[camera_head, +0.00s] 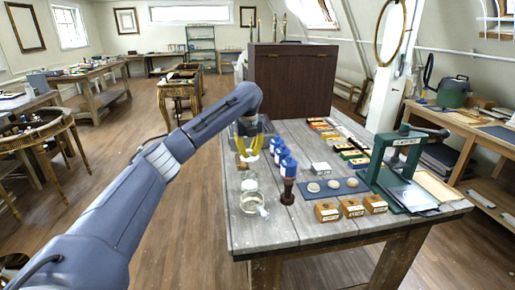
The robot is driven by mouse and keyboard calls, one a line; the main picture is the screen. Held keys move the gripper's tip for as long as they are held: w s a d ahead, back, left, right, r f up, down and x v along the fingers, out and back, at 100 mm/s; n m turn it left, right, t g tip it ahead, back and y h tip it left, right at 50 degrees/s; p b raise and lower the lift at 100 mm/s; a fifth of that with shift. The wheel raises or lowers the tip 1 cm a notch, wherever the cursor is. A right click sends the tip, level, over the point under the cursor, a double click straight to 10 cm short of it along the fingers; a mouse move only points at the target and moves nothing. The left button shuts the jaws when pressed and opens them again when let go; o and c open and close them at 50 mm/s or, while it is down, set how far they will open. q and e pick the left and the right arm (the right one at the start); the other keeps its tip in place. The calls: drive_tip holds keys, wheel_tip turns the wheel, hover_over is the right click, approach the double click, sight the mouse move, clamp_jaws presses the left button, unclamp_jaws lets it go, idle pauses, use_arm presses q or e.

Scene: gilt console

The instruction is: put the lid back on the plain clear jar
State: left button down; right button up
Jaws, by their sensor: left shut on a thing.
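My left gripper (248,153), with yellow fingers, reaches over the left side of the grey wooden table (300,232). It is shut on a small pale brownish thing, which looks like the lid; the fingers hide part of it. A clear glass jar (249,204) stands open near the table's front left, nearer to me than the gripper. A second clear glass vessel (249,182) stands just behind it, below the gripper in the picture. I cannot tell from their surfaces which one is plain. My right gripper is not in view.
Blue bottles (281,158) and a dark wooden-handled tool (287,193) stand right of the jars. Further right are a blue mat (333,188) with round discs, wooden blocks (351,207) and a green press (395,165). A dark cabinet (292,80) closes the back.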

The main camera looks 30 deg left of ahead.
use_arm(q)
drive_tip(key=shift+a+f+y, duration=0.1)
drive_tip(key=shift+f+y, duration=0.25)
drive_tip(key=shift+y, duration=0.05)
drive_tip(key=shift+f, duration=2.85)
drive_tip(key=shift+f, duration=0.15)
idle(0.5)
drive_tip(key=c, duration=0.8)
unclamp_jaws()
drive_tip(key=shift+c, duration=0.2)
drive_tip(key=shift+r, duration=3.5)
